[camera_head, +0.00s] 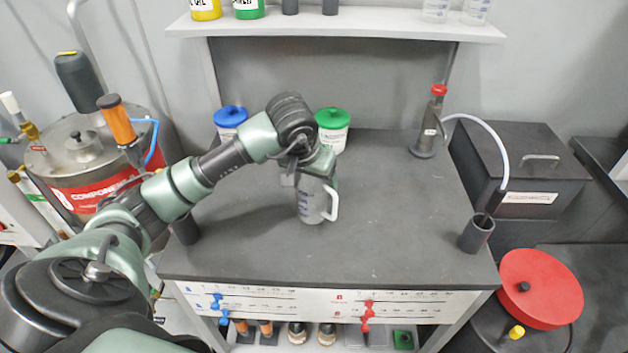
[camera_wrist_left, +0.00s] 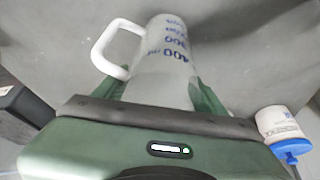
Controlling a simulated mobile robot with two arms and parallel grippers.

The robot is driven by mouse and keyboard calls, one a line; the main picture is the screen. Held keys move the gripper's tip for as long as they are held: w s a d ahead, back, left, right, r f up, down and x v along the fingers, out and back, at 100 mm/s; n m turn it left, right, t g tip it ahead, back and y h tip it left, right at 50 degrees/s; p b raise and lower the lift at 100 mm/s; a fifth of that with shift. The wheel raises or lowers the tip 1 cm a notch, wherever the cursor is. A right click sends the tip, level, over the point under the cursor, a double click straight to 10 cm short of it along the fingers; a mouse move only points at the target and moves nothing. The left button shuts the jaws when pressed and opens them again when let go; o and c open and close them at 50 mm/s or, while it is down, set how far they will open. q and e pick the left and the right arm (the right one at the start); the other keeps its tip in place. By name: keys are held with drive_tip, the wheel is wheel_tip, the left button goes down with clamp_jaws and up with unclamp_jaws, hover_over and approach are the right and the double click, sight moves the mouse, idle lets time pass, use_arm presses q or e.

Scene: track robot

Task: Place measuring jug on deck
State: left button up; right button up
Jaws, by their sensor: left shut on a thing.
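The measuring jug (camera_head: 311,203) is translucent grey-white with blue markings and a white handle on its right side in the head view. It is upright over the dark deck (camera_head: 400,210), near the middle; I cannot tell whether its base touches the deck. My left gripper (camera_head: 318,178) is shut on the jug near its top, partly hiding it. In the left wrist view the jug (camera_wrist_left: 168,60) lies between the green fingers (camera_wrist_left: 160,92), its handle to the left and blue numbers facing the camera. My right gripper is not in view.
A blue-lidded tub (camera_head: 231,120) and a green-lidded tub (camera_head: 333,128) stand behind the jug. A red-topped dispenser (camera_head: 430,125) is at the back right, and a dark cup (camera_head: 477,233) at the right edge. The deck right of the jug is clear.

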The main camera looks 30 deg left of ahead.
use_arm(q)
drive_tip(key=shift+f, duration=0.35)
drive_tip(key=shift+f, duration=0.15)
drive_tip(key=o, duration=1.4)
